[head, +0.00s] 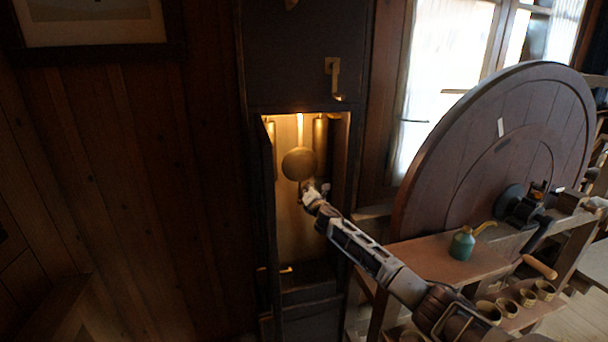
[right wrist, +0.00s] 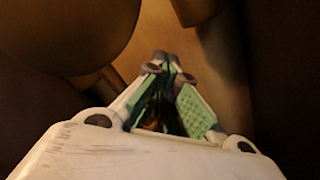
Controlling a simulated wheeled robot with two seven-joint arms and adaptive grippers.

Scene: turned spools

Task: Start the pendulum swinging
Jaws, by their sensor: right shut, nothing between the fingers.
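The pendulum bob (head: 299,163) is a round brass disc hanging on a bright rod inside the lit, open clock case (head: 341,150). My right gripper (head: 306,186) reaches into the case from the lower right, just below and to the right of the bob. In the right wrist view the bob (right wrist: 65,35) fills the upper left as a large dark round shape, left of my gripper's fingers (right wrist: 168,65). The fingers are together with nothing between them. Whether they touch the bob I cannot tell. My left gripper is not in view.
Brass cylinders (head: 320,135) hang on either side of the rod. The narrow case door (head: 270,200) stands open at left. A large wooden wheel (head: 500,150) and a shelf with a green oil can (head: 463,243) and several cups stand at right.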

